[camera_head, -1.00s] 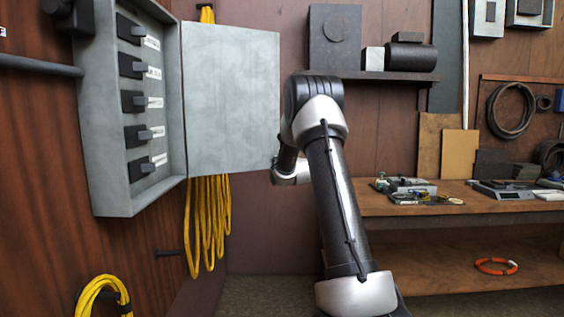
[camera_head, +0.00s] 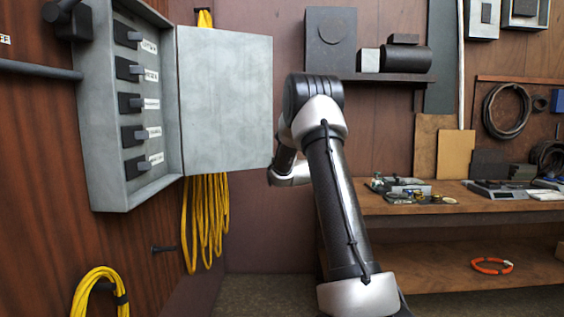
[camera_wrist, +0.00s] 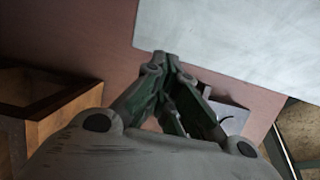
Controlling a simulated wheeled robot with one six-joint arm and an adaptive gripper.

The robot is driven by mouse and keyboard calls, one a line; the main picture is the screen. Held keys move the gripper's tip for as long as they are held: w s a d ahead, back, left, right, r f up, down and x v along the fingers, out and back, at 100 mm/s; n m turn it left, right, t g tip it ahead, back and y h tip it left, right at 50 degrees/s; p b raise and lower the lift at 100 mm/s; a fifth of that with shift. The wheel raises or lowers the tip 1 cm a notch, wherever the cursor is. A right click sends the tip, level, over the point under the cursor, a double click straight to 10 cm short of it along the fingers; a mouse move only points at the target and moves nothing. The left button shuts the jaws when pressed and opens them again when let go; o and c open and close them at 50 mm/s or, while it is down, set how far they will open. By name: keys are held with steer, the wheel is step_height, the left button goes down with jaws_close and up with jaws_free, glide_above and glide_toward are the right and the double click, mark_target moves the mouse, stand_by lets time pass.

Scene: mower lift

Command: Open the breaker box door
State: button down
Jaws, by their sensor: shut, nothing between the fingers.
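The grey breaker box (camera_head: 105,190) is fixed on the wooden wall at the left in the head view. Its door (camera_head: 225,100) stands wide open, swung out to the right, and several black breaker switches (camera_head: 130,101) with white labels show inside. In the wrist view, the pale grey panel at the top, which looks like the door (camera_wrist: 245,35), lies just beyond my gripper (camera_wrist: 166,58). My gripper is shut and empty, with its fingertips near the panel's lower edge; I cannot tell if they touch. In the head view the gripper is hidden behind my arm and the door.
Yellow cables (camera_head: 206,215) hang behind and below the door. A wooden workbench (camera_head: 440,213) with small parts stands at the right, an orange cable ring (camera_head: 491,266) on its lower shelf. A wall shelf (camera_head: 385,76) holds dark boxes above it.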

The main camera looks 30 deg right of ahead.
steer(key=s, duration=0.9)
steer(key=shift+s+a, duration=0.25)
steer(key=shift+a, duration=0.2)
steer(key=s+f+n+g, duration=0.4)
steer(key=f+n+g, duration=0.1)
steer(key=f, duration=0.6)
steer(key=s+a+f+n+g+y, duration=0.1)
steer(key=s+a+f+n+g, duration=0.15)
steer(key=s, duration=0.25)
steer(key=s+a+f+n+g+y, duration=0.1)
steer(key=s+a+f+n+g, duration=0.15)
steer(key=s, duration=0.35)
steer(key=s+a+r+n+g+y, duration=0.1)
steer(key=s+a+r+n, duration=0.2)
steer(key=s+a, duration=0.3)
steer(key=s+a+r+n+g, duration=0.1)
steer(key=s+a+r+n, duration=0.3)
steer(key=s, duration=0.9)
steer(key=s+a+r+n+g+y, duration=0.1)
steer(key=s+a+r+n, duration=0.3)
steer(key=s+a, duration=0.5)
steer(key=shift+s+a+r+y, duration=0.3)
steer(key=shift+s+a+r, duration=0.1)
steer(key=shift+a, duration=0.3)
